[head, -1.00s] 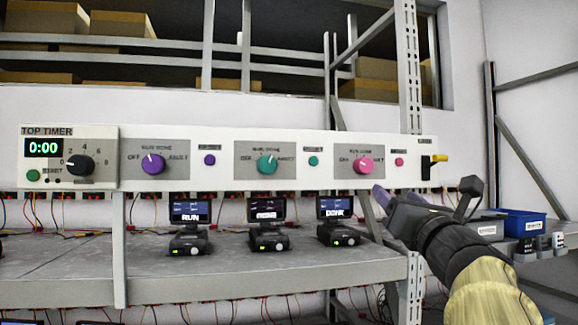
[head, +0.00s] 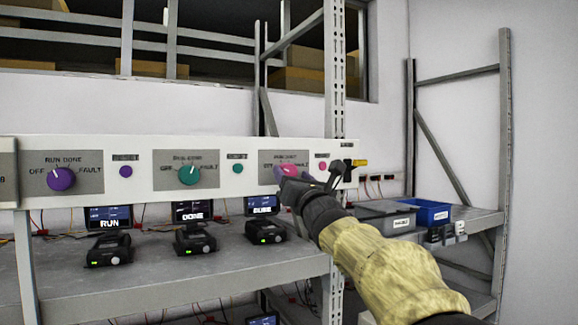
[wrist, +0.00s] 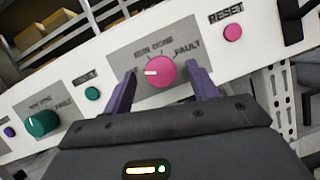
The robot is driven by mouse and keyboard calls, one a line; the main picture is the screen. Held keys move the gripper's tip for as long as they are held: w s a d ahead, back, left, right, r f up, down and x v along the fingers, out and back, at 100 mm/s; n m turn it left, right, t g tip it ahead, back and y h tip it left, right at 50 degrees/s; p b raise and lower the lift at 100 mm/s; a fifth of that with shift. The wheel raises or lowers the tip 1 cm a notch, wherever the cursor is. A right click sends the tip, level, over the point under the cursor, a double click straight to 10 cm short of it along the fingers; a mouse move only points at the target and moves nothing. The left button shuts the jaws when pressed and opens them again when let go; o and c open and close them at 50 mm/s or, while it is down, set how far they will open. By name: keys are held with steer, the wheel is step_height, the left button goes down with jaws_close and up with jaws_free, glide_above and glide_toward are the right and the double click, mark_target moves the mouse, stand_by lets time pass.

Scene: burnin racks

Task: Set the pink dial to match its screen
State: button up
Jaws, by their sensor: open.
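The pink dial (wrist: 161,72) is on a grey plate of the white panel; its white pointer mark points left in the wrist view. RUN, DONE and FAULT labels show around it; the left finger covers the spot left of it. My gripper (wrist: 163,80) is open, with one purple finger on each side of the dial; I cannot tell whether they touch it. In the head view my gripper (head: 288,182) partly covers the pink dial (head: 289,169). The screen (head: 262,205) below it has a small word that I cannot read surely.
A purple dial (head: 61,179) and a teal dial (head: 190,174) are to the left, above screens showing RUN (head: 109,218) and DONE (head: 192,212). A pink reset button (wrist: 233,32) is close on the right. A grey bin (head: 388,216) and blue bin (head: 428,212) stand on the right shelf.

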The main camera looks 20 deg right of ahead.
steer(key=shift+x, duration=0.95)
steer(key=shift+a, duration=0.1)
steer(key=c, duration=1)
